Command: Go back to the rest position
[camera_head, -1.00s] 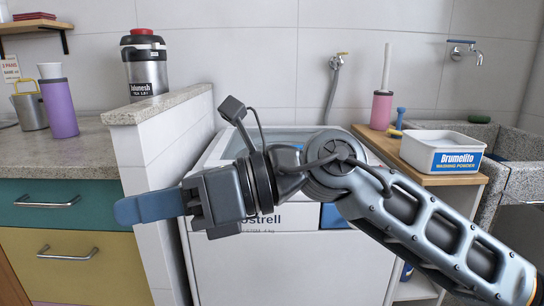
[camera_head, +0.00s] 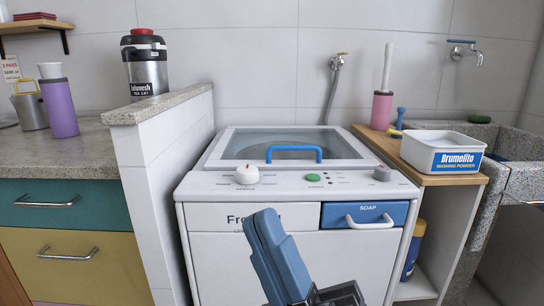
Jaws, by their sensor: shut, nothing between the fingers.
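My gripper (camera_head: 270,228) shows at the bottom centre, in front of the washing machine's front panel. Its blue fingers are together, point up and a little left, and hold nothing. Most of my arm is out of the picture below. The washing machine (camera_head: 270,262) is white, with a closed glass lid (camera_head: 250,145) that has a blue handle (camera_head: 294,150). Its blue soap drawer (camera_head: 345,214) is shut.
A counter (camera_head: 75,150) with drawers and a low tiled wall (camera_head: 170,150) stand at the left. A wooden shelf unit (camera_head: 432,179) at the right bears a washing powder tub (camera_head: 420,155), beside a stone sink (camera_head: 525,185). A flask (camera_head: 146,85) stands on the wall's ledge.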

